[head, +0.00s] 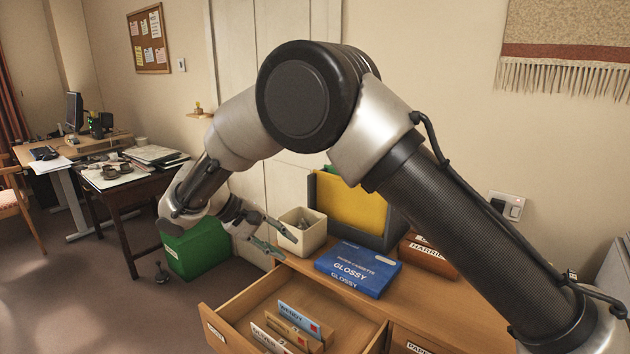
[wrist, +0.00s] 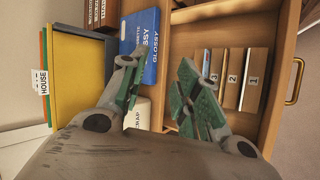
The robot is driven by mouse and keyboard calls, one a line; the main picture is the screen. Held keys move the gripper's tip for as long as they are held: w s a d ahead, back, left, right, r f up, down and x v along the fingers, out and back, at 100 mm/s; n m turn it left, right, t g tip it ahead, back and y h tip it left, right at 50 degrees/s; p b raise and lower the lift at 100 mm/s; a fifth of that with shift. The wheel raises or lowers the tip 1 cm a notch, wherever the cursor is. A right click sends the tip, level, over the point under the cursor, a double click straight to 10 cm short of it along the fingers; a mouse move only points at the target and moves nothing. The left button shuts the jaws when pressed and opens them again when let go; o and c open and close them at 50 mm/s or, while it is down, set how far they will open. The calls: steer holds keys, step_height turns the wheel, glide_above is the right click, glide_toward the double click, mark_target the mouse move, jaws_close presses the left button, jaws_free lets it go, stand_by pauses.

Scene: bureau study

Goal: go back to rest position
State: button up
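My gripper (head: 272,236) is raised over the left end of the wooden cabinet top, above and beside a small cream bin (head: 301,242). In the wrist view the two green-padded fingers of my gripper (wrist: 158,95) stand apart with nothing between them. A blue box marked GLOSSY (head: 358,268) lies flat on the cabinet top; it also shows in the wrist view (wrist: 150,45). The cream bin is partly hidden behind a finger in the wrist view (wrist: 139,114). My arm arches across the middle of the head view.
An open drawer (head: 239,303) juts out at the front, holding several upright folders (head: 300,318). A grey file holder with yellow folders (head: 350,203) stands behind the blue box. A green box (head: 197,249) is on the floor at left. Desks stand further left, with open floor before them.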

steer(key=d+r+m+g+y, duration=0.1)
steer(key=d+r+y, duration=0.1)
steer(key=d+r, duration=0.5)
steer(key=s+d+r+m+y, duration=0.1)
steer(key=d+r, duration=0.3)
steer(key=d, duration=0.7)
steer(key=d+r+m+g+y, duration=0.1)
steer(key=d+r+y, duration=0.1)
steer(key=d+r, duration=0.5)
steer(key=s+d+r+m+t+y, duration=0.1)
steer(key=s+d+r+y, duration=0.1)
steer(key=s+d, duration=0.9)
steer(key=s+d+f+m+t+y, duration=0.1)
steer(key=s+d+f+m+t, duration=0.1)
steer(key=s+d, duration=0.7)
steer(key=shift+s+f+t+y, duration=0.3)
steer(key=shift+s+f+t, duration=0.15)
steer(key=shift+s, duration=0.5)
steer(key=shift+r, duration=0.1)
steer(key=shift+a, duration=0.1)
